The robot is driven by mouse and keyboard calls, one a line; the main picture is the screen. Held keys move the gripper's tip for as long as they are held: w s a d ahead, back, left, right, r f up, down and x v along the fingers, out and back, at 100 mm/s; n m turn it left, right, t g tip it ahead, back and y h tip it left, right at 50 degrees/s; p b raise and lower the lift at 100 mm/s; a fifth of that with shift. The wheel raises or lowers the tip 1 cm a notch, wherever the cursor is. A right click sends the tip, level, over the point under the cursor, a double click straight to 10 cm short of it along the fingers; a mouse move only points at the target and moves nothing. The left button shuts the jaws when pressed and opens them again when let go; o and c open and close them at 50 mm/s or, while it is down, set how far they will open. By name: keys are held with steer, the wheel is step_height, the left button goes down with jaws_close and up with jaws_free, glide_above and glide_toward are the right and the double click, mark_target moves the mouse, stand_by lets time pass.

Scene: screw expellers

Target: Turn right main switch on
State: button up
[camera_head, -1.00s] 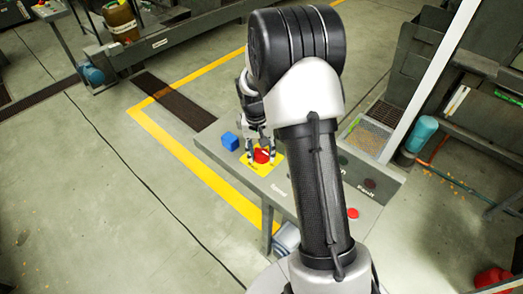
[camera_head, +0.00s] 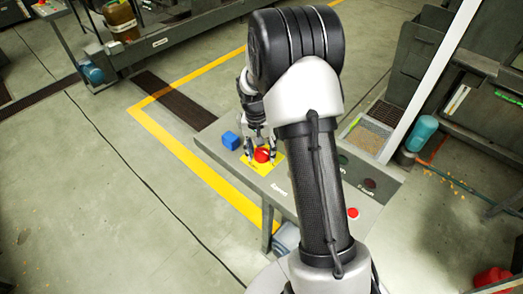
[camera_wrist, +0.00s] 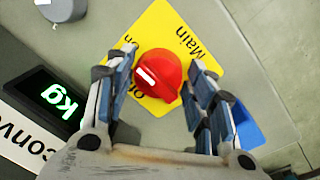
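The main switch is a round red knob (camera_wrist: 157,74) with a white mark, on a yellow plate (camera_wrist: 178,28) lettered "Main". In the wrist view the white mark points to the upper left of the knob. The knob (camera_head: 262,155) and its plate (camera_head: 277,164) also show on the grey panel top in the head view. My gripper (camera_wrist: 158,82) is open, with one finger on each side of the knob. The right finger is slightly apart from it; whether the left one touches it I cannot tell. Part of the plate's lettering is hidden by the left finger.
A blue block (camera_head: 231,141) sits on the panel (camera_head: 212,142) left of the knob; it also shows beside my right finger in the wrist view (camera_wrist: 247,128). A display reading "kg" (camera_wrist: 60,98) and a grey knob (camera_wrist: 62,8) lie to the left. A red button (camera_head: 352,213) is nearer me.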

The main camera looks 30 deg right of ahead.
mark_target(258, 153)
steer(key=shift+o, duration=1.1)
step_height(258, 153, up, 12)
steer(key=shift+w+a, duration=0.3)
steer(key=shift+a, duration=0.1)
